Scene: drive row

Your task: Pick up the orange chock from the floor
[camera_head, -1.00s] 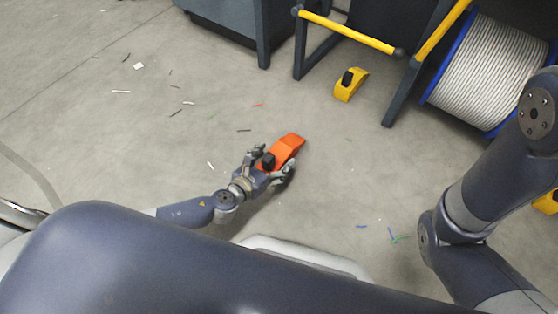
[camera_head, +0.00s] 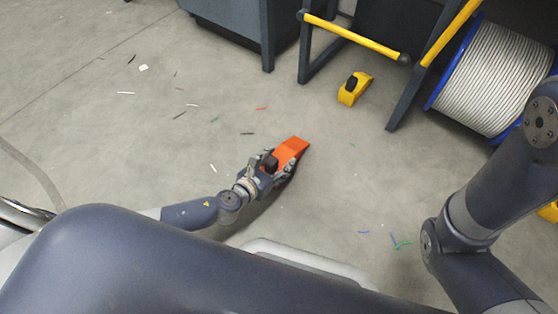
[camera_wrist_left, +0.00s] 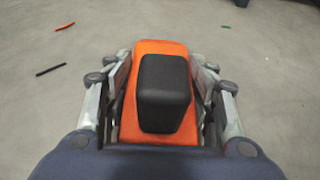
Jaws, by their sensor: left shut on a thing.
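The orange chock (camera_head: 291,149) is a wedge with a black block on top, low over or on the floor in the middle of the head view. My left gripper (camera_head: 277,168) is shut on it, with one finger on each side. In the left wrist view the orange chock (camera_wrist_left: 160,50) lies between the two fingers of my left gripper (camera_wrist_left: 163,90), its black block facing the camera. I cannot tell whether its underside touches the floor. My right gripper is out of view; part of my right arm shows at the right.
A yellow chock (camera_head: 354,90) stands on the floor near a dark rack with yellow bars (camera_head: 352,36). A cable reel (camera_head: 490,75) with blue rims is at the right. A dark cabinet (camera_head: 235,27) stands at the back. Small scraps litter the otherwise clear floor.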

